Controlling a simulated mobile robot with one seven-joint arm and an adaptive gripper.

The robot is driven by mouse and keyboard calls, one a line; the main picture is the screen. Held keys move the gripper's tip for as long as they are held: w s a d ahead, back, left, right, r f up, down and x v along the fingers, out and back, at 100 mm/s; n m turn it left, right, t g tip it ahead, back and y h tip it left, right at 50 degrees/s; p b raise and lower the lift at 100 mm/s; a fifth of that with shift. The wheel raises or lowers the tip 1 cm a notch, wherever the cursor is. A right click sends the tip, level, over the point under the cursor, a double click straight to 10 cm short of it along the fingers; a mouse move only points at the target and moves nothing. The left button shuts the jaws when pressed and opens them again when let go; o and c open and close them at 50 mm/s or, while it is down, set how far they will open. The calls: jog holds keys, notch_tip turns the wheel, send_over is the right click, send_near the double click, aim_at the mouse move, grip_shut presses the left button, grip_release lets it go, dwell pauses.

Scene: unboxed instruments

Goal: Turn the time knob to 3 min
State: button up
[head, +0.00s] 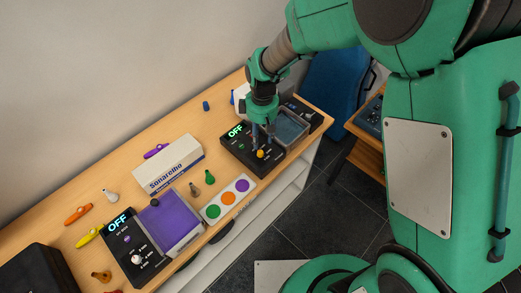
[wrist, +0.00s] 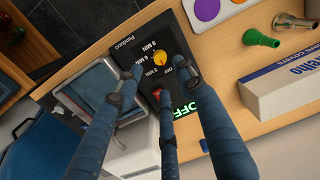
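A black instrument (head: 238,152) stands on the bench, its lit display reading OFF. Its yellow time knob (head: 260,154) also shows in the wrist view (wrist: 160,58), with OFF and several minute labels around it. The labels are small and tilted, and the exact pointer setting is hard to read. My gripper (head: 262,142) is above this instrument. In the wrist view my gripper (wrist: 163,70) has its dark blue fingers spread around the knob area, open and empty. Whether any finger touches the knob cannot be told. A red switch (wrist: 155,93) is partly hidden by the middle finger.
A clear-lidded tray (head: 291,127) adjoins the instrument. A second black instrument (head: 126,238) with a purple tray (head: 167,221) also reads OFF. The bench's front edge is close.

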aim_at(261, 152)
notch_tip(261, 152, down, 8)
jog(key=shift+s+b, duration=0.15)
jog(key=shift+b, duration=0.15)
jog(key=shift+c, duration=0.5)
grip_shut()
